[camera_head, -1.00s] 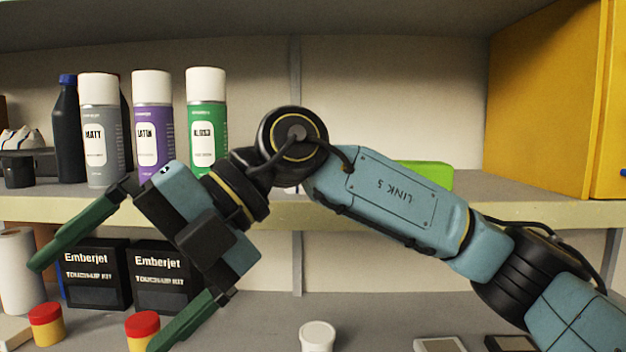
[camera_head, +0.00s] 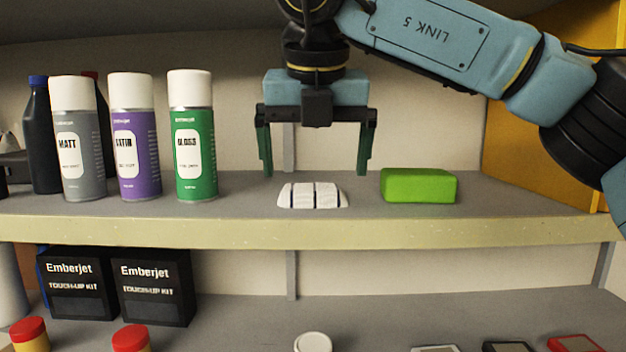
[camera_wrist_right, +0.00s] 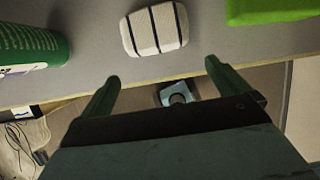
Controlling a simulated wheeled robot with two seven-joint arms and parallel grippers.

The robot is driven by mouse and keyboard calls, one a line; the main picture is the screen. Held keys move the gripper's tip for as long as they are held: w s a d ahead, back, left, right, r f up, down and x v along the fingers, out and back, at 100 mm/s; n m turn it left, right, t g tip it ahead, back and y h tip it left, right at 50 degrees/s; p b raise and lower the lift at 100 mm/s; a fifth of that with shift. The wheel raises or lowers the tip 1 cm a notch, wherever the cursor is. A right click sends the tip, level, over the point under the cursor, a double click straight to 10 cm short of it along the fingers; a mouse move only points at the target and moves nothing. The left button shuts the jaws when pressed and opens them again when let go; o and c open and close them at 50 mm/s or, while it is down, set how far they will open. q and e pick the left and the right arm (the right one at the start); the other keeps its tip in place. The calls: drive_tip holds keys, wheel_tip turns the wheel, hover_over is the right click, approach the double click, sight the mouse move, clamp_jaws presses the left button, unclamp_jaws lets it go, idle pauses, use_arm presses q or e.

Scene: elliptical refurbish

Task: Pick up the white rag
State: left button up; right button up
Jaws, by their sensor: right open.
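The white rag (camera_head: 313,195), a small folded bundle with dark stripes, lies on the upper shelf between the green spray can and the green block. It also shows in the right wrist view (camera_wrist_right: 154,30), near the top centre, beyond the fingertips. My right gripper (camera_head: 315,172) points down above the rag, with its two green fingers spread wide and nothing between them. In the right wrist view the open fingers (camera_wrist_right: 160,72) stop short of the rag. My left gripper is not in view.
A green spray can (camera_head: 194,140) stands left of the rag, with purple (camera_head: 135,150) and grey (camera_head: 78,150) cans beyond it. A bright green block (camera_head: 418,186) sits close on the right. The shelf's front edge (camera_head: 300,233) is in front. A yellow cabinet (camera_head: 545,130) stands at right.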

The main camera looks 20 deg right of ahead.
sight(313, 187)
drive_tip(key=w, duration=0.1)
drive_tip(key=w+p, duration=0.1)
drive_tip(key=w, duration=0.1)
drive_tip(key=shift+w+d, duration=0.25)
drive_tip(key=shift+d, duration=0.15)
drive_tip(key=p+x, duration=0.1)
drive_tip(key=x, duration=0.4)
drive_tip(key=shift+w+d+p, duration=0.15)
drive_tip(key=shift+w+p, duration=0.2)
drive_tip(key=shift+w, duration=0.1)
drive_tip(key=c, duration=0.6)
drive_tip(key=shift+r, duration=0.15)
